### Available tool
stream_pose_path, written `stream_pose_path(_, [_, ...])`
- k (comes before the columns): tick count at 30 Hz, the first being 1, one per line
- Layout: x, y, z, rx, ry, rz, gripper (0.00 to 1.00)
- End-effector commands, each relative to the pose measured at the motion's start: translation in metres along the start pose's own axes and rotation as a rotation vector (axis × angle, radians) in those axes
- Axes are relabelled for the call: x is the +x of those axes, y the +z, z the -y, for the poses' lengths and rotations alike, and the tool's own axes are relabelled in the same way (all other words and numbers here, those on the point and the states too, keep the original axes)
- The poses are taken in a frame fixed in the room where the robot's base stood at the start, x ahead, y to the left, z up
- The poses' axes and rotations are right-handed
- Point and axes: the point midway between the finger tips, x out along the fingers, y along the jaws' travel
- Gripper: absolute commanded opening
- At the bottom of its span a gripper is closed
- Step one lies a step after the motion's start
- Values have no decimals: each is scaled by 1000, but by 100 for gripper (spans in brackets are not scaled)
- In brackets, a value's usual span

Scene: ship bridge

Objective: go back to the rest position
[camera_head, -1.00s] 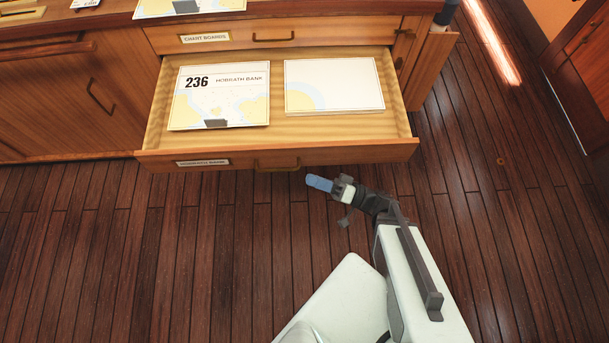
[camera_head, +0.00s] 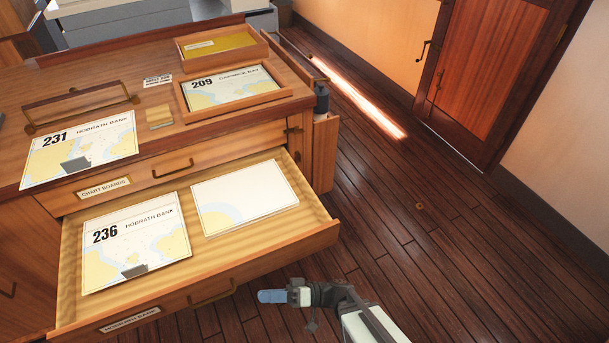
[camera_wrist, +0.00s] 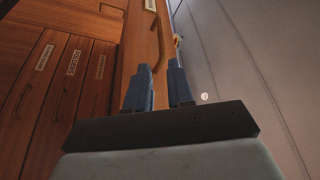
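My gripper (camera_head: 271,296) is in front of the open drawer, just right of its front handle (camera_head: 212,293) in the head view. Its two blue fingers stand apart with nothing held between them in the wrist view (camera_wrist: 161,72). The gripper looks clear of the drawer front, though the exact distance is hard to tell.
The open drawer (camera_head: 322,232) holds chart board 236 (camera_head: 150,240) and a blank-faced board (camera_head: 243,197). On the cabinet top lie chart 231 (camera_head: 95,150), a tray (camera_head: 285,103) with chart 209 and a yellow-lined box (camera_head: 222,43). The floor (camera_head: 450,260) to the right is clear.

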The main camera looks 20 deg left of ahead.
Motion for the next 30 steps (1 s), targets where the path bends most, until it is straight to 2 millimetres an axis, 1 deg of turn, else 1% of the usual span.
stream_pose_path(4, [0,0,0,6,0,0,22])
stream_pose_path(8, [0,0,0,64,0,0,22])
stream_pose_path(13, [0,-1,-4,211,20,-6,22])
stream_pose_path(17, [0,7,-12,342,65,26,22])
stream_pose_path(20, [-2,19,-20,445,120,73,22])
stream_pose_path(25, [-10,50,-37,625,266,181,22])
stream_pose_path(28, [-20,72,-48,726,383,255,22])
stream_pose_path(30, [-30,89,-56,794,484,309,22])
